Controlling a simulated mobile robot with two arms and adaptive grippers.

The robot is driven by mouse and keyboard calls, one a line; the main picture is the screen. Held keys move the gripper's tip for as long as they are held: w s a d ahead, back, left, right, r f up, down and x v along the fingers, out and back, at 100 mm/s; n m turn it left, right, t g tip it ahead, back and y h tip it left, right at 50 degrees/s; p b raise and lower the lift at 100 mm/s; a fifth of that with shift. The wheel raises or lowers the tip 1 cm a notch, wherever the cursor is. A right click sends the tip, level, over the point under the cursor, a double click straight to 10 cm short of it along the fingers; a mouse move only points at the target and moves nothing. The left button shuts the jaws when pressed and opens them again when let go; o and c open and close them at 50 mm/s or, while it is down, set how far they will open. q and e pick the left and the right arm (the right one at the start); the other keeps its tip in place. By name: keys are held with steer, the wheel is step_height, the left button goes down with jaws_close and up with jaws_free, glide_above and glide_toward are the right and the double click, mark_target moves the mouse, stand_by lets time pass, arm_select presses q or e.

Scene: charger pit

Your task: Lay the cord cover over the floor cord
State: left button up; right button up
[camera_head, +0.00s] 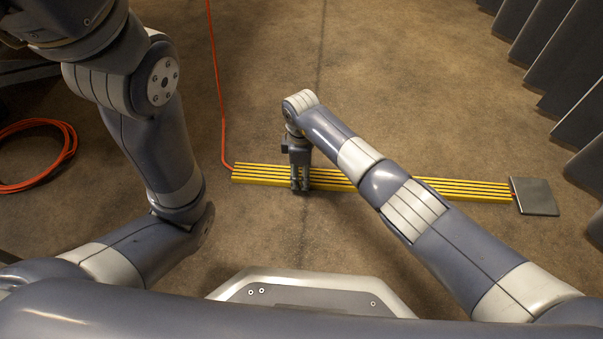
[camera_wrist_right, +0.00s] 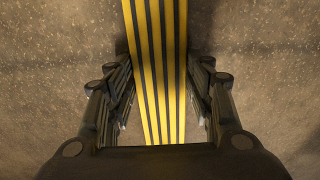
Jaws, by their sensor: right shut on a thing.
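The cord cover (camera_head: 462,189) is a long yellow strip with dark grooves, lying crosswise and seemingly flat on the floor. It also runs lengthwise through the right wrist view (camera_wrist_right: 158,30). The orange floor cord (camera_head: 215,75) comes down from the top and meets the cover's left end. A short bit of cord shows at the right end, and the cover hides the stretch between. My right gripper (camera_head: 300,189) points down and is shut on the cover left of its middle, with a finger on each side. My left gripper is out of view.
A dark flat plate (camera_head: 535,196) lies at the cover's right end. A coil of orange cord (camera_head: 38,155) lies at the far left. Grey angled panels (camera_head: 545,50) line the right side. The floor behind the cover is clear.

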mark_target(301, 176)
steer(key=shift+r, duration=0.1)
steer(key=o, duration=1.5)
steer(key=shift+f, duration=0.2)
steer(key=shift+r, duration=0.1)
step_height(301, 176, up, 12)
steer(key=p, duration=1)
